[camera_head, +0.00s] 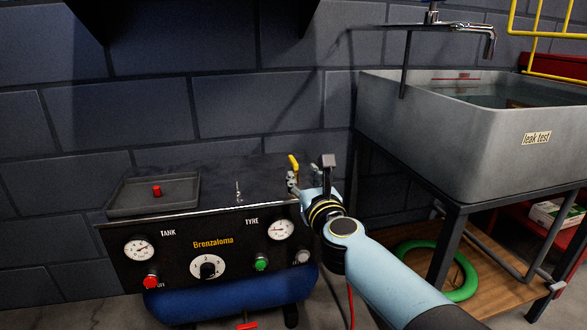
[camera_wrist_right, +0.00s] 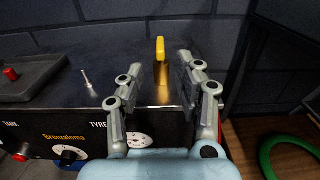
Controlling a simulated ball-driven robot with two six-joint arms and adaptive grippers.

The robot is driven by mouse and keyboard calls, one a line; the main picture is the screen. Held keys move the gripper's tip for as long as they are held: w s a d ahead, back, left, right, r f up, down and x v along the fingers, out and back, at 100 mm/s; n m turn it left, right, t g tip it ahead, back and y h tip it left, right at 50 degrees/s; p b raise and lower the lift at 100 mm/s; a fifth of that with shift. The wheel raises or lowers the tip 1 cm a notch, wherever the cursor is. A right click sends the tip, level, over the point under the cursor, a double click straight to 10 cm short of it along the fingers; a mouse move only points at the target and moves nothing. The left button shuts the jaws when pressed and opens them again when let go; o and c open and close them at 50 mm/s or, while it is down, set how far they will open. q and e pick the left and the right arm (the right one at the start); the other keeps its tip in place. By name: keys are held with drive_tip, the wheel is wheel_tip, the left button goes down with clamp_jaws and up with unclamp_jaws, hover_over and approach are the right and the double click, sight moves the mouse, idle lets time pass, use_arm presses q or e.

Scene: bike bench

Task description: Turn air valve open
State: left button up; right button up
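The air valve is a brass fitting with a yellow handle (camera_head: 294,162) at the right end of the black compressor box's top. In the right wrist view the yellow handle (camera_wrist_right: 160,48) stands upright, ahead of and between my fingers. My right gripper (camera_head: 308,172) is beside the valve at the box's right end. The right wrist view shows its fingers (camera_wrist_right: 168,82) spread apart with nothing between the tips but the valve beyond. I cannot tell whether a finger touches the valve. My left gripper is not in view.
The compressor panel (camera_head: 180,262) carries gauges, a dial and buttons. A grey tray (camera_head: 122,197) with a red part (camera_head: 156,191) sits on its top left, and a small metal toggle (camera_head: 238,190) stands mid-top. A grey sink (camera_head: 440,150) is at right. A green hose (camera_head: 467,282) lies below.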

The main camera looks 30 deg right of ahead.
sight(297, 167)
drive_tip(key=b+x, duration=0.1)
drive_tip(key=x, duration=0.5)
drive_tip(key=shift+w+d+f, duration=0.1)
drive_tip(key=shift+w+f, duration=0.05)
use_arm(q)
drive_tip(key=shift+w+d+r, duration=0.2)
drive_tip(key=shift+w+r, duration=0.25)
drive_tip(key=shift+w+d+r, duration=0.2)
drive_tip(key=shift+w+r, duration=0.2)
use_arm(e)
drive_tip(key=shift+w+d, duration=0.15)
drive_tip(key=shift+w, duration=0.5)
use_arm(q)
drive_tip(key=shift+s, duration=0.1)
use_arm(e)
clamp_jaws()
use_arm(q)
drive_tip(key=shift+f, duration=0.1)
